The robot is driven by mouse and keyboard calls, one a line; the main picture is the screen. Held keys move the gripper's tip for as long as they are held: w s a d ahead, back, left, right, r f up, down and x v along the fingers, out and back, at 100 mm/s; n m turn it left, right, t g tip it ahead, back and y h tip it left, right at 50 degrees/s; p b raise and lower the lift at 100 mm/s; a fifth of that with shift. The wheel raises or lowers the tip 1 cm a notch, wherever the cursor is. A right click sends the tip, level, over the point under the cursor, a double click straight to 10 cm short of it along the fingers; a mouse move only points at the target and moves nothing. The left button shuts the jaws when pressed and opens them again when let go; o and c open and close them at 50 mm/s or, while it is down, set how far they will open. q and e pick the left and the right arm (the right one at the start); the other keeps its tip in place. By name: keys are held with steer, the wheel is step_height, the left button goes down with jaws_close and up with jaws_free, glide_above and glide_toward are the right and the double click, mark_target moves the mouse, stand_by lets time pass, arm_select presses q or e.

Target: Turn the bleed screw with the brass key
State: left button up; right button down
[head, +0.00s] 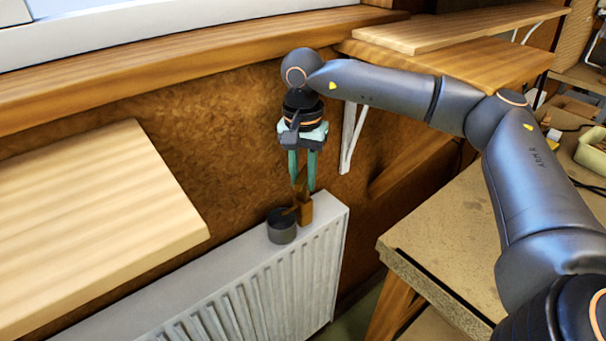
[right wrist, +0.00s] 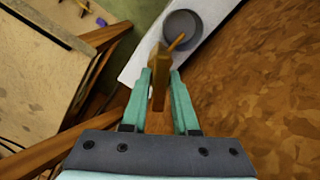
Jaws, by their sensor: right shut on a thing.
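My right gripper (head: 302,188) points down over the right end of the white radiator (head: 290,290). Its green fingers are shut on the brass key (head: 305,208), which shows as a brown-gold block with a thin stem. The key also shows between the fingertips in the right wrist view (right wrist: 160,65). Its stem points toward a round dark cup (head: 282,228) on the radiator's top, and in the right wrist view it overlaps the rim of the cup (right wrist: 181,36). I cannot tell whether they touch. I cannot make out the bleed screw. My left gripper is not in view.
A pale wooden board (head: 90,220) juts in at the left, beside the radiator. A wooden sill (head: 190,62) runs along the brown wall behind. A workbench (head: 450,235) stands at the right beneath my right arm, with a gap between it and the radiator.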

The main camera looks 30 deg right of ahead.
steer(key=shift+n, duration=1.1)
steer(key=shift+n+p, duration=0.3)
steer(key=shift+n, duration=0.8)
steer(key=shift+n, duration=0.4)
stand_by(2.8)
